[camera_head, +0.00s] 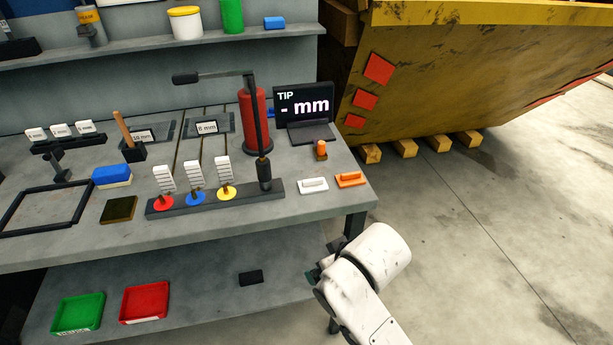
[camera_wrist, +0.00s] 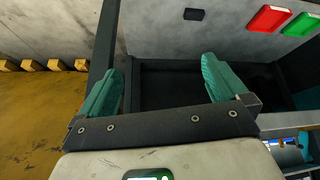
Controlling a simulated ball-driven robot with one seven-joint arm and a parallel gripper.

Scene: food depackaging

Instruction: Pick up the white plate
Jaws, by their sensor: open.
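The white plate (camera_head: 313,185) is a small flat piece with a raised handle bar. It lies on the grey workbench near its front right corner in the head view, just left of a similar orange plate (camera_head: 350,180). My gripper (camera_head: 314,268) is in front of and below the bench's front edge, apart from the white plate and mostly hidden by my wrist. In the wrist view its two teal fingers (camera_wrist: 161,66) are spread wide with nothing between them. The white plate does not show in the wrist view.
The workbench (camera_head: 100,240) has a front edge and a dark leg close to my arm. The lower shelf holds red (camera_head: 145,302) and green (camera_head: 78,313) trays. Open floor lies right.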

